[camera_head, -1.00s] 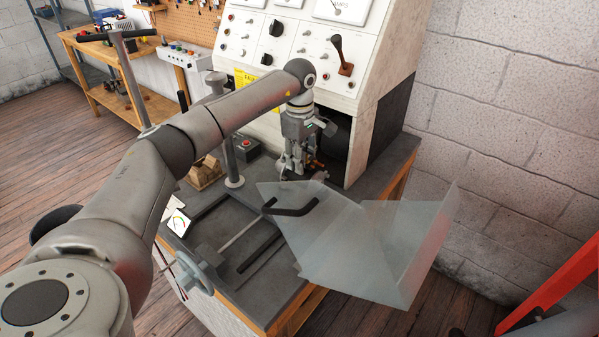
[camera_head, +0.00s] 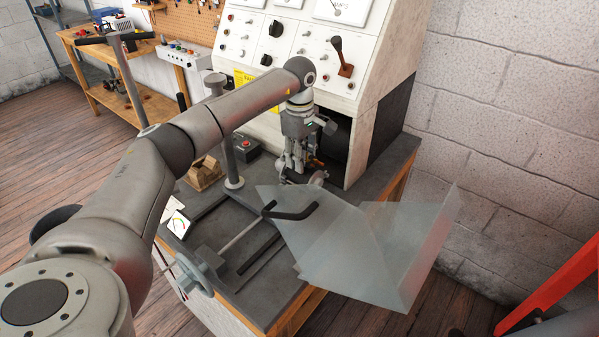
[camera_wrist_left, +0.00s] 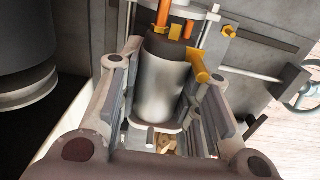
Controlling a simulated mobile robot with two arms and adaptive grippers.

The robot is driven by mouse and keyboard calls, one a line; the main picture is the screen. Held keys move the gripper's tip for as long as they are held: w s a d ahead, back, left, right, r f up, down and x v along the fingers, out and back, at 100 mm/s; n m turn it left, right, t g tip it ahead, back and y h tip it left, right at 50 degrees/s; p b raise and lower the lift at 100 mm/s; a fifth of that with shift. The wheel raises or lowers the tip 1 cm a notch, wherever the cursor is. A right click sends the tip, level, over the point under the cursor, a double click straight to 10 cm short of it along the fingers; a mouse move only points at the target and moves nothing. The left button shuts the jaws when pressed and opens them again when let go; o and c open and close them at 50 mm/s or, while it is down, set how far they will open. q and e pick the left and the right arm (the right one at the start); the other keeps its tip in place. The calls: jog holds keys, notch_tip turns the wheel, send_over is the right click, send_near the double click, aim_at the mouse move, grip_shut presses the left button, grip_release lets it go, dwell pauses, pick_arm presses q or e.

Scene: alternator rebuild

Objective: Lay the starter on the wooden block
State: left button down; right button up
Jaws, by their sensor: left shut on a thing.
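My left gripper (camera_head: 298,170) is shut on the starter (camera_wrist_left: 160,85), above the grey bench near the panel's dark recess. In the left wrist view the starter is a silver cylinder with a dark band and copper-coloured terminals, between the two finger pads of the left gripper (camera_wrist_left: 160,112). In the head view the fingers hide most of it. The wooden block (camera_head: 205,176) sits on the bench to the left of the gripper, behind my left forearm's near side and partly hidden. My right gripper is not in view.
A clear angled guard (camera_head: 350,250) stands at the bench's front right, with a black handle (camera_head: 290,211). A vertical post (camera_head: 231,150) rises between the block and the gripper. A control box (camera_head: 247,148) is behind it. A handwheel (camera_head: 203,272) sticks out in front.

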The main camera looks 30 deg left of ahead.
pick_arm(q)
jog(key=shift+r+p, duration=0.3)
jog(key=shift+r, duration=0.55)
jog(key=shift+w+r, duration=0.1)
jog(key=shift+r, duration=0.15)
jog(key=shift+r+p, duration=0.3)
jog(key=shift+p, duration=0.1)
jog(key=shift+r, duration=0.4)
jog(key=shift+r+p, duration=0.3)
jog(key=shift+p, duration=0.2)
jog(key=shift+r, duration=0.35)
jog(key=shift+r+p, duration=1.05)
jog(key=shift+r, duration=0.2)
